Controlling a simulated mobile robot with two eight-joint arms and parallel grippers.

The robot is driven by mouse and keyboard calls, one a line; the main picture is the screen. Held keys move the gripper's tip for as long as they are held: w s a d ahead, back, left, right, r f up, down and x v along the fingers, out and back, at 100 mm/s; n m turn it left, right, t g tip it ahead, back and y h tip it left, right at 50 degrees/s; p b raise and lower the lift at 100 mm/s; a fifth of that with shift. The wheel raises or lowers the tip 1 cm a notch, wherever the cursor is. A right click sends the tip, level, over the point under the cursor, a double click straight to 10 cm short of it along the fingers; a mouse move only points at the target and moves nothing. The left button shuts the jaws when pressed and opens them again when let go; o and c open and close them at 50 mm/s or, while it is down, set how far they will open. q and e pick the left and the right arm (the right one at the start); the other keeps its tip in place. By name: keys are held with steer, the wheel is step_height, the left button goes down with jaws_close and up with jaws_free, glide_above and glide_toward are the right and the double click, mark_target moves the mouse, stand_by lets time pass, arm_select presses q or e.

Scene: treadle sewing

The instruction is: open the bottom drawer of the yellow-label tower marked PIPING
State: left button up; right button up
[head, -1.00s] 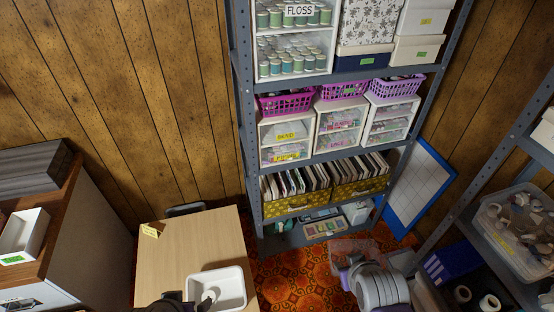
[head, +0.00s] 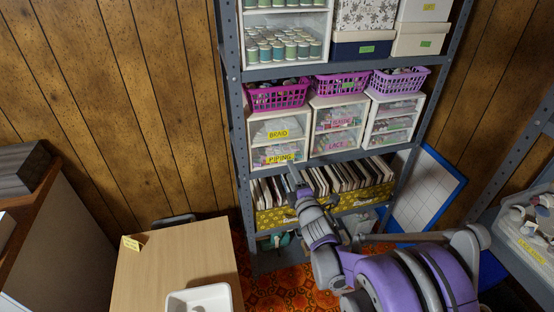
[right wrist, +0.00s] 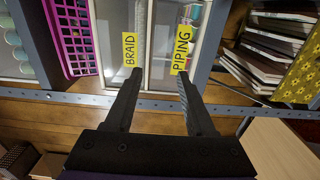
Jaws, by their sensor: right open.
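The yellow-label tower (head: 249,126) is a white two-drawer unit on the shelf, with BRAID above PIPING. The bottom drawer (head: 260,156) bears the yellow PIPING label (head: 279,159) and looks shut. The sideways right wrist view also shows the PIPING label (right wrist: 181,50) and the BRAID label (right wrist: 130,50). My right gripper (head: 296,176) is in front of the shelf, just below and right of the PIPING label in the head view. In the wrist view its open, empty fingers (right wrist: 160,78) point toward the drawers. Contact with the drawer cannot be told. My left gripper is out of view.
A pink basket (head: 277,94) sits on top of the tower. A pink-label tower (head: 337,125) stands right beside it. Yellow patterned boxes of cards (head: 270,219) fill the shelf below. A wooden table (head: 180,265) with a white tray (head: 199,298) stands at front left.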

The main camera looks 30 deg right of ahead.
mark_target(282, 153)
steer(key=x, duration=0.8)
steer(key=shift+w+d, duration=0.1)
steer(key=shift+w, duration=0.2)
jaws_close()
steer(key=shift+s, duration=0.1)
stand_by(0.9)
